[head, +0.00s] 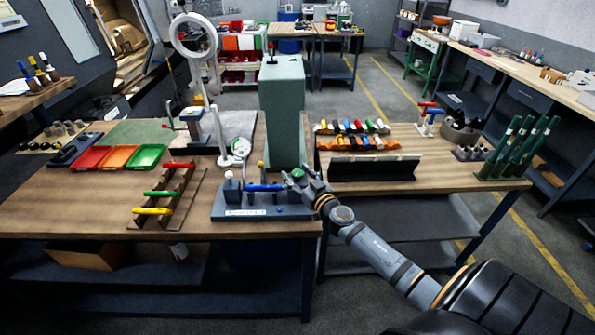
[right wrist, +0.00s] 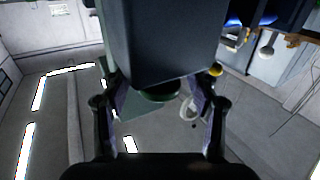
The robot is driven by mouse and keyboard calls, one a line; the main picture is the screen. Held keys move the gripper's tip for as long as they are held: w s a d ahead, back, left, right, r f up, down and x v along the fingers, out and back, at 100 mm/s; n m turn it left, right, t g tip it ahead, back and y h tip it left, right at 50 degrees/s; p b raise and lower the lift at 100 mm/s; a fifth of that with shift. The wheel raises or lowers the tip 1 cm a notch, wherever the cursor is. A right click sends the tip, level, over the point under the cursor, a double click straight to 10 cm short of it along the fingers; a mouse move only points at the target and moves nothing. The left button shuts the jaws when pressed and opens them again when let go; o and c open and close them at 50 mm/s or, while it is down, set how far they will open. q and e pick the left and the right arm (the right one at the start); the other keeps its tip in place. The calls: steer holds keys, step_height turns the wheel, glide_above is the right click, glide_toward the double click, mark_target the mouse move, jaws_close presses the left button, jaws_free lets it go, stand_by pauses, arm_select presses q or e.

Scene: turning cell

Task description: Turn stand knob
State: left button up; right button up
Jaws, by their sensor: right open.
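A grey-blue stand (head: 262,212) with a pale label sits at the front edge of the wooden bench in the head view. It carries a blue bar (head: 264,188). A green knob (head: 297,174) shows at the stand's right end, by my right gripper (head: 303,181). In the right wrist view, the open fingers of this gripper (right wrist: 160,108) spread on either side of a dark green round knob (right wrist: 160,90). A dark block (right wrist: 160,40) hides part of the knob. I cannot tell whether the fingers touch it. My left gripper is not in view.
A tall green column (head: 283,105) stands just behind the stand. A rack of coloured handles (head: 168,195) and a ring lamp (head: 193,36) are to the left. A black angled holder (head: 374,168) stands to the right of my gripper.

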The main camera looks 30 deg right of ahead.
steer(key=c, duration=1.2)
steer(key=shift+o, duration=0.2)
